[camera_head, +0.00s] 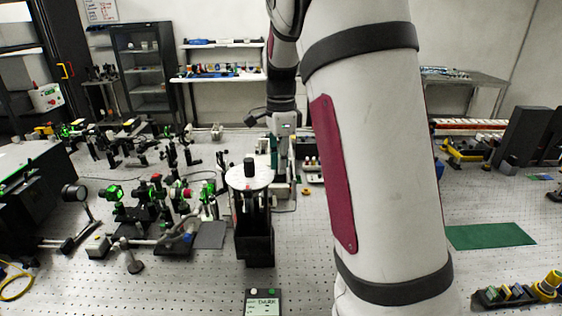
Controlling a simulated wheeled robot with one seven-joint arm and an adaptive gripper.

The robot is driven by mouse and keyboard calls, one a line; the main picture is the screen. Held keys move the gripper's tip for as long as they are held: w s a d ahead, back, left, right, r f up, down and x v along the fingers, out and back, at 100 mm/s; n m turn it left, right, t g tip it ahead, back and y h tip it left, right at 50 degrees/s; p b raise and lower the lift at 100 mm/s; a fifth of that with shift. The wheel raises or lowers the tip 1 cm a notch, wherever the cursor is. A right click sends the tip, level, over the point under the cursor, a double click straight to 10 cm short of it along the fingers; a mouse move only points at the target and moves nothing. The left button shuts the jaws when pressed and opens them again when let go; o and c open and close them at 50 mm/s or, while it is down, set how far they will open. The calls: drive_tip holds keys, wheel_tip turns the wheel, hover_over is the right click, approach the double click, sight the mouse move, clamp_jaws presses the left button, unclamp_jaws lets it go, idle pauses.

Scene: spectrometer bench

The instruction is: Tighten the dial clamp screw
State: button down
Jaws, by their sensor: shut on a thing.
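The spectrometer stands upright in the middle of the bench, with a pale round dial (236,181), a black knob on top and a dark lower body (254,243). My gripper (281,168) points down just behind and to the right of the dial, close to its rim. Its fingers are small and partly hidden there. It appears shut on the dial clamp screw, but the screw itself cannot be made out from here. Whether the screw is turned tight cannot be seen.
Several optical mounts with green parts (116,193) crowd the left side. A dark grey plate (210,235) lies left of the spectrometer. A small labelled box (263,303) is in front. A green mat (490,236) lies at right. My arm hides much of the right centre.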

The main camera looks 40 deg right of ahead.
drive_tip(key=c, duration=1.6)
unclamp_jaws()
wheel_tip(320, 180, up, 12)
